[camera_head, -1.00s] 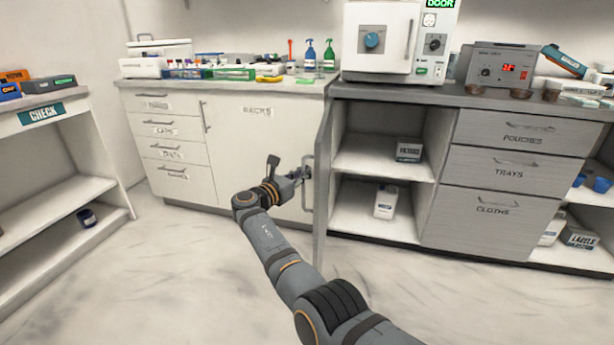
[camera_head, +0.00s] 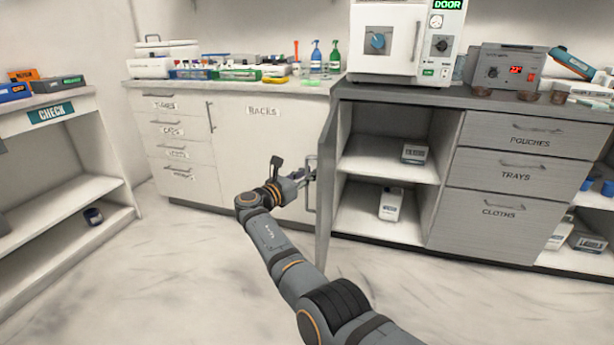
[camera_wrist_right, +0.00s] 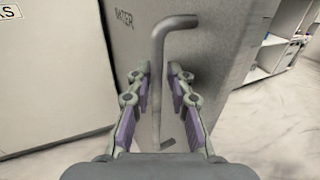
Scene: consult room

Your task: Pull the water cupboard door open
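The water cupboard door (camera_head: 326,190) stands swung out from the dark grey cabinet, almost edge-on in the head view. The wrist view shows its grey face (camera_wrist_right: 190,40) with a "WATER" label and a bar handle (camera_wrist_right: 158,85). The handle (camera_head: 311,190) also shows in the head view, on the door's left side. My right gripper (camera_head: 308,176) is at this handle. In the wrist view its two purple-padded fingers (camera_wrist_right: 160,98) stand apart on either side of the bar, with a visible gap on both sides. My left gripper is not in view.
The open cupboard holds a small labelled box (camera_head: 414,154) and a white bottle (camera_head: 391,204) on its shelves (camera_head: 365,165). White drawers and a "RACKS" door (camera_head: 262,140) stand left of the door. The marble floor (camera_head: 170,270) in front is clear.

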